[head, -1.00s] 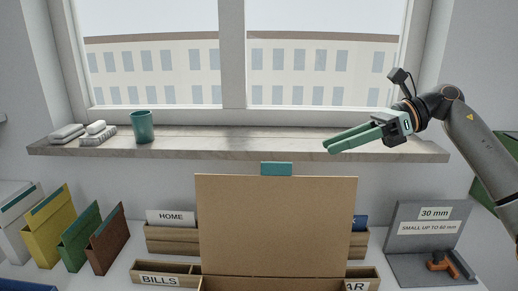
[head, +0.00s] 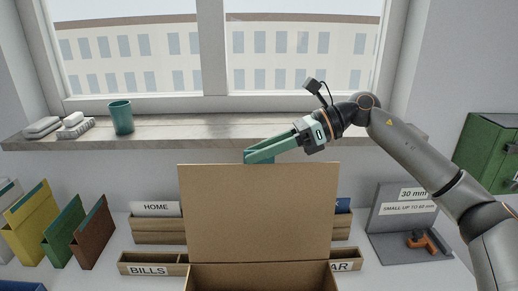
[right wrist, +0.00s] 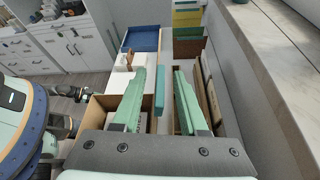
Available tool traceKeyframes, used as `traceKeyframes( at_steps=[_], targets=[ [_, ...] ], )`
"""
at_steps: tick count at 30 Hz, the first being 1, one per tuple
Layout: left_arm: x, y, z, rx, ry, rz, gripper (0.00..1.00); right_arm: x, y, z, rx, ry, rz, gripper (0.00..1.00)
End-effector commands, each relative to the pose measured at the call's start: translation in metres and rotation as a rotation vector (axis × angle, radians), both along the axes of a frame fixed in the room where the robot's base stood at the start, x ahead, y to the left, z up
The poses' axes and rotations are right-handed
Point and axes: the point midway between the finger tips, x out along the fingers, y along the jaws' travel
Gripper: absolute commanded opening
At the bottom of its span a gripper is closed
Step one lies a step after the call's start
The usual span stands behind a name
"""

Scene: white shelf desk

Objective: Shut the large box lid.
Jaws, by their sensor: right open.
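The large cardboard box (head: 262,279) stands at the front centre, seen only in part. Its brown lid (head: 258,212) is raised upright at the back of the box. My right gripper (head: 250,156) is open, with green fingers just over the lid's top edge at its middle. The teal tab on the lid's top is mostly hidden behind the fingers in the head view. In the right wrist view the teal tab (right wrist: 160,92) shows between the two spread fingers (right wrist: 160,74); contact cannot be told. My left gripper is not in view.
A window sill (head: 190,137) with a teal cup (head: 121,117) runs behind the lid. Wooden trays labelled HOME (head: 156,224) and BILLS (head: 150,268) stand left of the box. A grey stand with an orange tool (head: 424,242) is at right, a green box (head: 487,150) beyond.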

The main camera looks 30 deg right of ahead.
Motion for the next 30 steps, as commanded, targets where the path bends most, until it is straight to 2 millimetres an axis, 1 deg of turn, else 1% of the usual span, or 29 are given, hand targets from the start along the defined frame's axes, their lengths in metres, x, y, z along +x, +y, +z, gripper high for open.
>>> traceKeyframes(
  at_steps=[9, 20, 30],
  targets=[
    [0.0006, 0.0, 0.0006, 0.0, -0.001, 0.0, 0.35, 0.0009, 0.0022, -0.0013, 0.0, 0.0, 0.0, 0.41],
    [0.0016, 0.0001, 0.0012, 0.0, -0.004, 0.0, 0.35, 0.0009, 0.0019, -0.0011, 0.0, 0.0, 0.0, 0.01],
    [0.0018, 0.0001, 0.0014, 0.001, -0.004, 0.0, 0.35, 0.0008, 0.0018, -0.0009, 0.0, 0.0, 0.0, 0.0]
  ],
)
